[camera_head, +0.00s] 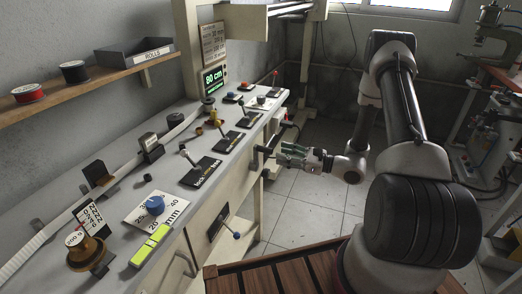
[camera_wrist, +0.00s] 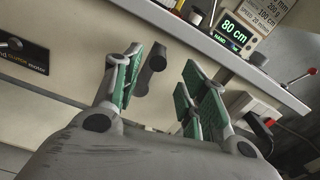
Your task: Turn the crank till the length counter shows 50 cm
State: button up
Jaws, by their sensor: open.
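The length counter (camera_head: 212,78) has a lit green display on the bench; in the wrist view its display (camera_wrist: 235,32) reads 80 cm. The crank (camera_head: 264,151) sticks out from the bench's front panel, and its dark handle (camera_wrist: 151,68) shows between my fingers in the wrist view. My gripper (camera_head: 287,151) is open in front of the panel, with green-padded fingers on both sides of the handle. In the wrist view my gripper (camera_wrist: 163,70) has its left finger close to the handle and a wider gap on the right. I cannot tell whether the left finger touches it.
The bench top (camera_head: 185,130) carries several levers, a blue knob (camera_head: 155,205) and a yellow-green block (camera_head: 151,244). A lever with a blue ball (camera_head: 236,235) sticks out of the lower front. The tiled floor (camera_head: 310,195) beside the bench is clear.

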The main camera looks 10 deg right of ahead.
aim_at(257, 148)
jog(key=x, duration=0.7)
jog(key=shift+a, duration=0.35)
grip_shut()
